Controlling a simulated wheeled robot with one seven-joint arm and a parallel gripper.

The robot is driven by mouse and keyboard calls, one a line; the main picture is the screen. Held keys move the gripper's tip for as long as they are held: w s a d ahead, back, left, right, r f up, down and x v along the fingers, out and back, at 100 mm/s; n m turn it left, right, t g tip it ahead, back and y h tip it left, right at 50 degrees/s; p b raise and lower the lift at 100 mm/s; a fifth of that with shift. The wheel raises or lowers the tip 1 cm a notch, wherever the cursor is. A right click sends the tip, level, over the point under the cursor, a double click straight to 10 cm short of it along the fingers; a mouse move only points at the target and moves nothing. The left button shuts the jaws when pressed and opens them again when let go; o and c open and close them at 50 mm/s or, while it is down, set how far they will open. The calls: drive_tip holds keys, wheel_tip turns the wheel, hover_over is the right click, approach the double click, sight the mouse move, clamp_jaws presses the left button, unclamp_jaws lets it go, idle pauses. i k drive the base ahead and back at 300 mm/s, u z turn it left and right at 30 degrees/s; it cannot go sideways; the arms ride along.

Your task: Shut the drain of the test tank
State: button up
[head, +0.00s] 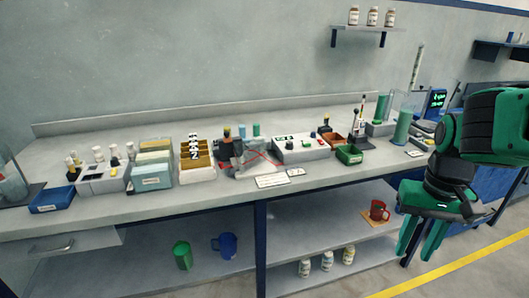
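A clear-walled vessel (409,103) with a green column in it stands toward the right end of the bench. It may be the test tank, but I cannot tell for sure. Another clear vessel (10,182) is cut off at the left edge. No drain or drain valve can be made out on either; the parts are too small. My green gripper (418,256) hangs fingers down at the right, in front of the bench and below its top. Its two fingers are apart with nothing between them. My arm hides part of the bench's right end.
The grey bench top (330,178) holds file boxes (151,170), a clamp-like device (243,152), a control box (300,148) and a green bin (349,154). Its front strip is mostly clear. A red mug (378,210) and several bottles stand on shelves below.

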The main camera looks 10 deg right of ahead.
sight(220, 164)
drive_tip(key=z, duration=1.25)
drive_tip(key=i, duration=0.55)
drive_tip(key=u, duration=2.45)
